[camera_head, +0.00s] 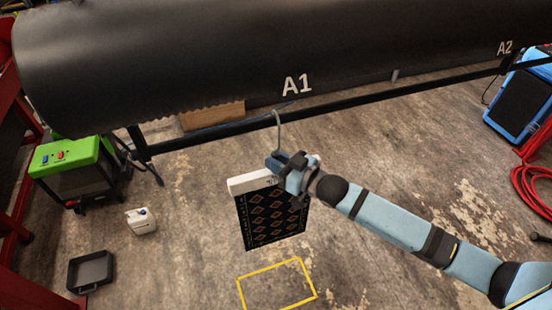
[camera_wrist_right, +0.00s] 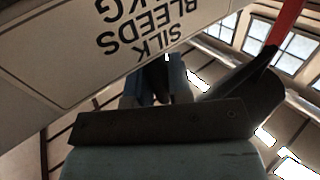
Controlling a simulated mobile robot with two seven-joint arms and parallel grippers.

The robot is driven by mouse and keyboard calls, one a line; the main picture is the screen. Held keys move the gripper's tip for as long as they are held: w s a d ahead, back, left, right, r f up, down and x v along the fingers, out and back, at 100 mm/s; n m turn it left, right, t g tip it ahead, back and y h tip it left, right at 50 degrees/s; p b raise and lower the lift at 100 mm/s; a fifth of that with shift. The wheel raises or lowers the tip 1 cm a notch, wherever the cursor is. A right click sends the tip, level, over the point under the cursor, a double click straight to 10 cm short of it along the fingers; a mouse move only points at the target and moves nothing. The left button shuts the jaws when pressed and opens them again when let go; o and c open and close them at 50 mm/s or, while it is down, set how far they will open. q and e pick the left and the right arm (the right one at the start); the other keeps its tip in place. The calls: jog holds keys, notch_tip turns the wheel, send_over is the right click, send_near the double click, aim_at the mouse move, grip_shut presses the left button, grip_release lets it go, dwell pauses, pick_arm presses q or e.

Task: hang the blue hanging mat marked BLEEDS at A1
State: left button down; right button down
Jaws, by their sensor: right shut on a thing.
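The hanging mat (camera_head: 272,220) is very dark, nearly black-blue, with rows of orange-brown diamonds. It hangs below a white header bar (camera_head: 246,183) with a grey hook (camera_head: 279,128) rising above. My right gripper (camera_head: 284,166) is shut on the mat's top, near the right end of the header and the hook's base. In the right wrist view a pale label (camera_wrist_right: 95,45) fills the upper left, reading SILK, BLEEDS and KG upside down. The white A1 mark (camera_head: 297,85) is on the big black roller, just above the hook. I cannot tell whether the hook touches anything. My left gripper is out of view.
A black rail (camera_head: 225,128) runs under the black roller (camera_head: 180,60); A2 (camera_head: 504,48) is far right. A green-topped machine (camera_head: 72,155), white jug (camera_head: 141,221) and black tray (camera_head: 90,271) stand left. A yellow floor outline (camera_head: 278,303) lies below the mat. The floor around it is clear.

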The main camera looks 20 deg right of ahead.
jog(key=c, duration=1)
grip_release()
jog(key=shift+o, duration=0.2)
jog(key=shift+f, duration=0.1)
jog(key=b+v, duration=0.2)
jog(key=v, duration=1.1)
jog(key=shift+s+d+b, duration=0.3)
jog(key=shift+b, duration=0.05)
